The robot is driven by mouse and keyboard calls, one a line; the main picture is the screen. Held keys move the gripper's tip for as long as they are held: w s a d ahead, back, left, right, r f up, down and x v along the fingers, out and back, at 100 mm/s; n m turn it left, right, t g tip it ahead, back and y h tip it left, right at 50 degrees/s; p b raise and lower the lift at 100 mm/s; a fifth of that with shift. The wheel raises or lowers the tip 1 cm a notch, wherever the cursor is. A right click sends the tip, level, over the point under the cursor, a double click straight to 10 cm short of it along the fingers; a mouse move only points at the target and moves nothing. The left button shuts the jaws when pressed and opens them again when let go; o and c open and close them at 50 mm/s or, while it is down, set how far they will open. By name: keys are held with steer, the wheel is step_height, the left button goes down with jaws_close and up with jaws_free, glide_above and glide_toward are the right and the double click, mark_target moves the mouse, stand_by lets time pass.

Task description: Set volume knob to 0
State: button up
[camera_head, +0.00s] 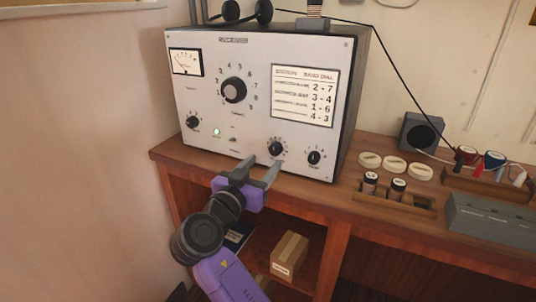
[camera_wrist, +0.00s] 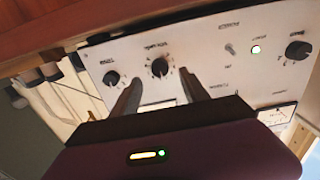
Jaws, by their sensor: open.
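A white radio panel (camera_head: 205,125) stands on the wooden desk. It has a large black dial (camera_head: 233,90), a left small knob (camera_head: 193,122), a middle knob (camera_head: 275,147) and a right knob (camera_head: 314,157). The labels are too blurred to tell which one is volume. My gripper (camera_head: 262,163) is open and empty just in front of the lower panel, below and left of the middle knob. In the wrist view, upside down, the middle knob (camera_wrist: 160,67) shows between and beyond my fingertips (camera_wrist: 161,76); contact cannot be told. The right knob (camera_wrist: 112,78) is outside the fingers.
The wooden desk edge (camera_head: 345,205) runs below the panel. White discs (camera_head: 395,163), a rack of small jars (camera_head: 398,189) and a grey box (camera_head: 490,218) are to the right.

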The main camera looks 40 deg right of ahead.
mark_target(274, 152)
steer(key=x, duration=0.6)
steer(key=shift+p, duration=0.3)
steer(key=shift+s, duration=0.1)
steer(key=shift+c, duration=0.2)
jaws_close()
